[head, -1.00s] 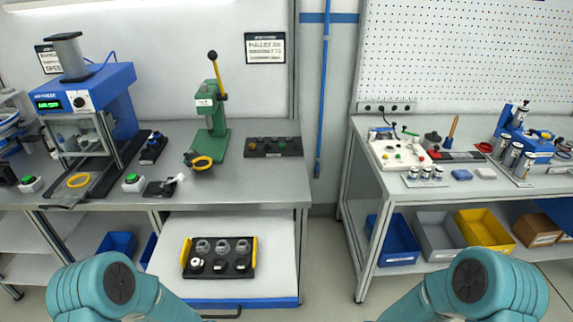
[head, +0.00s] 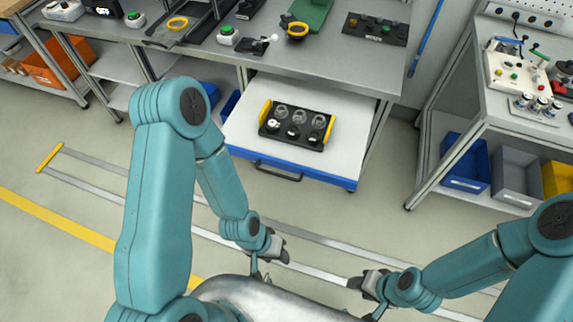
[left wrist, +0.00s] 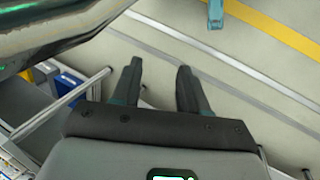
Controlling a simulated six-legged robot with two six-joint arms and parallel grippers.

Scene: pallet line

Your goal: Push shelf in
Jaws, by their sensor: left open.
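The shelf (head: 340,165) is pulled out from under the left workbench. It has a white top, a blue front edge and a dark bar handle (head: 278,171). My left gripper (head: 258,274) is low in front of the shelf, well apart from it. In the left wrist view its two dark fingers (left wrist: 160,85) are spread with only floor between them. My right gripper (head: 362,287) is right of the left one, also apart from the shelf; its fingers are too small to read.
A black tray (head: 279,144) with yellow handles and several round parts rides on the shelf. The left workbench (head: 345,72) stands above it. Blue and grey bins (head: 516,176) sit under the right bench. Open floor with pale rails (head: 120,168) lies in front.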

